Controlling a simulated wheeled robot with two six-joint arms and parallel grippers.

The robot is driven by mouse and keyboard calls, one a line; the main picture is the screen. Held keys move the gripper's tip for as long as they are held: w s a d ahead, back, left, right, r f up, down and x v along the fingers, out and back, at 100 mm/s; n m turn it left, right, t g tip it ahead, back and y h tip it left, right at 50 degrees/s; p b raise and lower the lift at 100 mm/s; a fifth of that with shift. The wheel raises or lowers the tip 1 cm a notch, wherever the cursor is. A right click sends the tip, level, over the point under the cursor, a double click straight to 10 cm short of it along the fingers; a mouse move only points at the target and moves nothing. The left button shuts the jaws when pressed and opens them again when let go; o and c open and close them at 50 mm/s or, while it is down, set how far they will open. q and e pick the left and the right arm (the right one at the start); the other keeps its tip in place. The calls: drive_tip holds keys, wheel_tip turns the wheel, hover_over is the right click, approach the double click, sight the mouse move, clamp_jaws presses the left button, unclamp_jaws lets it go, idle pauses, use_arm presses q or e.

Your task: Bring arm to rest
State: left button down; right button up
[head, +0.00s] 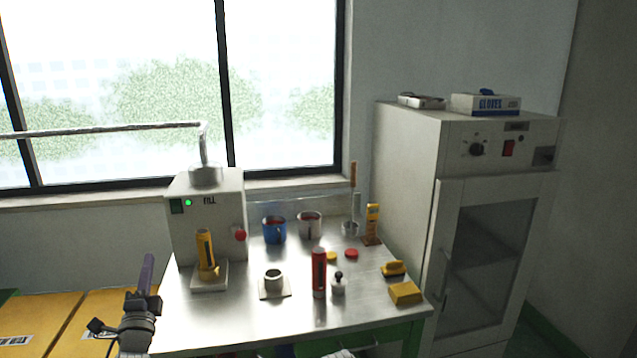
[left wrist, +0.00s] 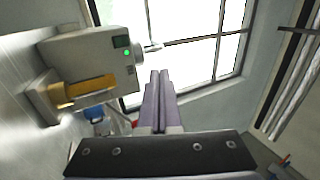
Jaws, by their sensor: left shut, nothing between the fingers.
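My left gripper (head: 147,268) is at the lower left in the head view, pointing up, beside the left edge of the metal table. Its fingers (left wrist: 158,100) are shut together with nothing between them in the left wrist view. It is apart from the fill machine (head: 180,215), which has a lit green light. A yellow cylinder (head: 205,255) stands upright on the machine's base plate; it also shows in the left wrist view (left wrist: 92,86).
The metal table (head: 240,325) carries a blue mug (head: 274,230), a grey mug (head: 310,224), a red cylinder (head: 319,272) and a yellow block (head: 405,293). A cabinet (head: 410,170) stands at right, with a glove box (head: 485,104) on top. Yellow boxes (head: 40,322) lie lower left.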

use_arm(q)
drive_tip(key=w+d+f+n+g+p, duration=0.4)
drive_tip(key=d+f+n+g, duration=0.25)
drive_tip(key=d+f, duration=0.25)
drive_tip(key=s+d+f+n+g+h+p, duration=0.3)
drive_tip(key=s+d+f+g, duration=0.2)
drive_tip(key=d+f+g, duration=0.45)
drive_tip(key=s+d+f+n+g+p, duration=0.1)
drive_tip(key=s+d+g, duration=0.2)
drive_tip(key=s+d, duration=0.4)
drive_tip(key=s+d+n+g+p, duration=0.1)
drive_tip(key=s+d+g+p, duration=0.1)
drive_tip(key=s+d, duration=0.5)
drive_tip(key=s+g, duration=0.1)
drive_tip(key=s, duration=0.3)
drive_tip(key=shift+f, duration=0.35)
